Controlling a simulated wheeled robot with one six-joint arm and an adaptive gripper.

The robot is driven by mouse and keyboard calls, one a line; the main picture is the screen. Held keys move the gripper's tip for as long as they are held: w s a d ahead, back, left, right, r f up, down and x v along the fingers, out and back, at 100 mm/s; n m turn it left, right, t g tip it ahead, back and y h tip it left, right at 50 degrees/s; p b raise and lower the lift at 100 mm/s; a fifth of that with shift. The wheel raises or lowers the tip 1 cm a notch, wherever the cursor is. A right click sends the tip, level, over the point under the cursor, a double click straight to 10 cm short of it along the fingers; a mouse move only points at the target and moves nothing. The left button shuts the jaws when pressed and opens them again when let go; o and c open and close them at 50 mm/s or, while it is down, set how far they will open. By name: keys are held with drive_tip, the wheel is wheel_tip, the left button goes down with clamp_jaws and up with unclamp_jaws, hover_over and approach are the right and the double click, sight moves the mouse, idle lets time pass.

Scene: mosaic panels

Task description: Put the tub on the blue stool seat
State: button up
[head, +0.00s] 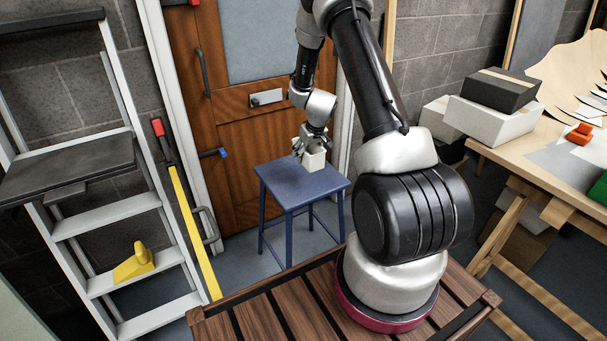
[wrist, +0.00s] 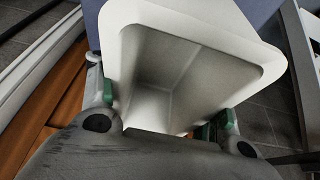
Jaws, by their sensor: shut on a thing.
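The white tub (head: 314,160) is at my gripper (head: 307,150), over the blue stool seat (head: 287,186) near its back right part. In the wrist view the tub (wrist: 215,28) fills the middle, its open mouth facing the camera and its inside empty. My gripper (wrist: 168,120) is shut on the tub, with green finger pads on either side of it. The blue seat shows behind the tub in the wrist view (wrist: 262,15). I cannot tell whether the tub's base touches the seat.
A wooden door (head: 240,120) stands behind the stool. A stepladder (head: 105,205) with a yellow object (head: 134,263) on a step is at left. A workbench (head: 530,165) with boxes (head: 492,118) is at right. Most of the seat is clear.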

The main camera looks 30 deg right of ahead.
wheel_tip(320, 180, down, 10)
drive_tip(key=shift+r, duration=0.15)
idle(0.3)
drive_tip(key=o, duration=1.5)
drive_tip(key=shift+o, duration=0.2)
